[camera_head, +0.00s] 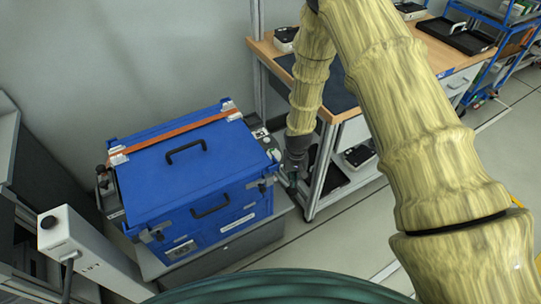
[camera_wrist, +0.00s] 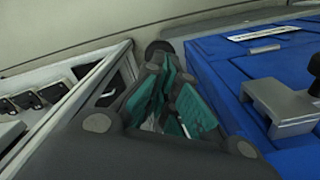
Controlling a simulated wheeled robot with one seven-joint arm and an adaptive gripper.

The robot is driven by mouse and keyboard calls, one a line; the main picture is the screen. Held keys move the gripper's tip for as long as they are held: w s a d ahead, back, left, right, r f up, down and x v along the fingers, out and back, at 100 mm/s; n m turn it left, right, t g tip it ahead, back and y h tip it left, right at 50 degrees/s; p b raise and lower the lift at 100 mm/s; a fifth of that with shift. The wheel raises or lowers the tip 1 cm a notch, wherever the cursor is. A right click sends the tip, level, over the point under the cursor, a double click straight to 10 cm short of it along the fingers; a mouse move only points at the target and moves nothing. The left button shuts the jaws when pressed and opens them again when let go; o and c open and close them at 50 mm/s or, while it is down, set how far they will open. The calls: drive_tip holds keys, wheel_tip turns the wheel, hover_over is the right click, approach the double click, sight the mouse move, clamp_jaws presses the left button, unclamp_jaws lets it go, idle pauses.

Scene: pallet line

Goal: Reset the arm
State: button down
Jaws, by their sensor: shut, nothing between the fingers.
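My arm, with a yellow wood-like surface, reaches down from the upper right in the head view. My gripper (camera_head: 291,178) hangs low between the blue case and the workbench leg, its fingers small and partly hidden in that view. In the wrist view my gripper (camera_wrist: 162,60) shows dark fingers with teal inner parts, shut with nothing held. The blue case (camera_head: 195,165) is closed, with black handles and an orange strap across its lid. It stands just left of my gripper; its side (camera_wrist: 225,70) fills the right of the wrist view. I cannot tell whether they touch.
A workbench (camera_head: 437,55) with a wooden top stands right of my gripper, with dark trays on it and boxes on its lower shelf. The case rests on a grey base (camera_head: 225,246). A grey post (camera_head: 85,250) stands at left. Blue trolleys (camera_head: 515,25) stand far right.

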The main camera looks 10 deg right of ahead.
drive_tip(key=shift+r+p, duration=0.3)
drive_tip(key=shift+r, duration=0.5)
drive_tip(key=shift+s+f, duration=0.2)
drive_tip(key=shift+s, duration=0.15)
drive_tip(key=s+d+f, duration=0.1)
drive_tip(key=s+f, duration=0.2)
drive_tip(key=s, duration=0.6)
drive_tip(key=s+d+f, duration=0.2)
drive_tip(key=s+f, duration=0.1)
drive_tip(key=s, duration=0.6)
drive_tip(key=s+r+n, duration=0.1)
drive_tip(key=s, duration=1.6)
drive_tip(key=shift+s+d+r+n, duration=0.2)
drive_tip(key=shift+s+r+n, duration=0.1)
drive_tip(key=shift+s+r, duration=0.1)
